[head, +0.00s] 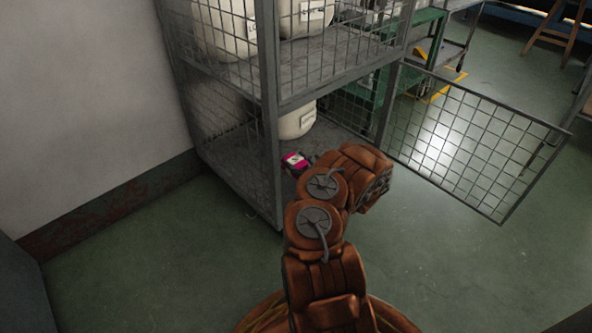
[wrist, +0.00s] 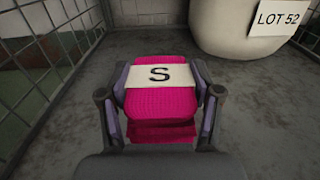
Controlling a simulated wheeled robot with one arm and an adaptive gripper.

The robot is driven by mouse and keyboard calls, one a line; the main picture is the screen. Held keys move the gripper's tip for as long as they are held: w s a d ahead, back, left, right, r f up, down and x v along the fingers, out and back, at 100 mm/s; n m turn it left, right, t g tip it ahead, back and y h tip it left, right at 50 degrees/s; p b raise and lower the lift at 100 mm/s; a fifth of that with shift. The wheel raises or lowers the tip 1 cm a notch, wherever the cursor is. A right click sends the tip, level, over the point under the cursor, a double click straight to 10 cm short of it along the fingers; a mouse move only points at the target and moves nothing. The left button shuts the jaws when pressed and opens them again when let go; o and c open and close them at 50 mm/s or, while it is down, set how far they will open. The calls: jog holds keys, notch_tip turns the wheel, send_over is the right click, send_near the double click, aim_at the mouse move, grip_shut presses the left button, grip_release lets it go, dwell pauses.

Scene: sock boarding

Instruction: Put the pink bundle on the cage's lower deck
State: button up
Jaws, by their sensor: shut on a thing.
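The pink bundle (wrist: 160,115) is a folded knit stack with a cream band marked "S". My gripper (wrist: 160,105) is shut on it, one finger on each side, in the wrist view. In the head view the bundle (head: 295,161) shows small just beyond my arm, inside the cage's lower level. The cage (head: 272,120) is a grey wire-mesh frame. Its lower deck (wrist: 260,100) is a grey scuffed surface under and around the bundle. I cannot tell whether the bundle touches the deck. In the head view my arm hides most of the gripper.
A white container (wrist: 225,25) labelled "LOT 52" stands on the lower deck behind the bundle. More white containers (head: 225,30) stand on the upper deck. The mesh door (head: 470,140) hangs open to the right. Bare deck shows on both sides of the bundle.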

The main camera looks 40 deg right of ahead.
jog(key=shift+f+b, duration=0.6)
jog(key=shift+f, duration=0.75)
jog(key=shift+f, duration=0.15)
jog(key=o, duration=1.3)
jog(key=shift+r, duration=0.2)
jog(key=s+p, duration=0.4)
jog(key=s, duration=0.7)
jog(key=shift+a+p, duration=0.1)
jog(key=shift+p, duration=0.25)
jog(key=shift+s+f, duration=0.1)
jog(key=shift+s, duration=0.45)
jog(key=shift+a, duration=0.1)
